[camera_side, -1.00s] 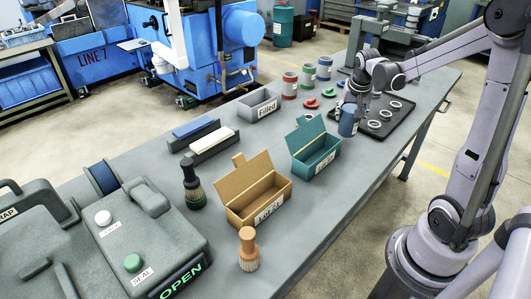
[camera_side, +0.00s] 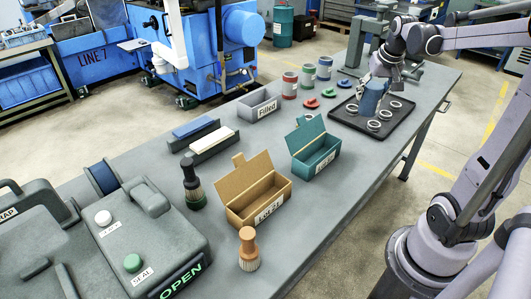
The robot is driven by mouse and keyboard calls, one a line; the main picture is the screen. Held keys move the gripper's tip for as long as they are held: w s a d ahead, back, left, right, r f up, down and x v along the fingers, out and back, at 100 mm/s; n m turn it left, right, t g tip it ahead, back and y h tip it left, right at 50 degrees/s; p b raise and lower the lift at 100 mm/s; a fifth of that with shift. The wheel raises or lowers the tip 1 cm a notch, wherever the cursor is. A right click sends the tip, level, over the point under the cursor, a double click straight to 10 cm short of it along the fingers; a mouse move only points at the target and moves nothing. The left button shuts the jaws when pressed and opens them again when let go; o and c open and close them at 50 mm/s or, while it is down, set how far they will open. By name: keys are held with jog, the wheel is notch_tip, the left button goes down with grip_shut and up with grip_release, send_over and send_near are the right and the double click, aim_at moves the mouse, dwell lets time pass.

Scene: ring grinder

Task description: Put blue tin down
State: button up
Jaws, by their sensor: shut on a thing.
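The blue tin (camera_side: 373,98) is held in my gripper (camera_side: 385,82), which is shut on it. My fingertips are partly hidden by the tin.
Red (camera_side: 290,86), green (camera_side: 308,76) and another blue tin (camera_side: 324,69) stand left of the tray, with coloured lids (camera_side: 311,104) nearby. The teal box (camera_side: 316,160) and cardboard box (camera_side: 259,199) stand open nearer. A grey-green press (camera_side: 357,50) stands behind.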

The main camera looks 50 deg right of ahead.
jog(key=w+a+n+t+y, duration=0.1)
jog(key=w+a+n, duration=0.35)
jog(key=w, duration=0.45)
jog(key=w+a+n+y, duration=0.1)
jog(key=w+a+n, duration=0.3)
jog(key=w, duration=0.5)
jog(key=shift+m, duration=0.65)
jog(key=shift+w+a+f, duration=1.35)
jog(key=shift+a+f, duration=0.35)
jog(key=shift+f, duration=0.2)
jog(key=shift+w+a+f, duration=1.3)
jog(key=shift+a+f, duration=0.35)
jog(key=shift+f, duration=0.2)
jog(key=shift+w+a+f, duration=1.35)
jog(key=shift+a+f, duration=0.35)
jog(key=shift+f, duration=0.2)
jog(key=shift+f, duration=0.1)
jog(key=o, duration=1.3)
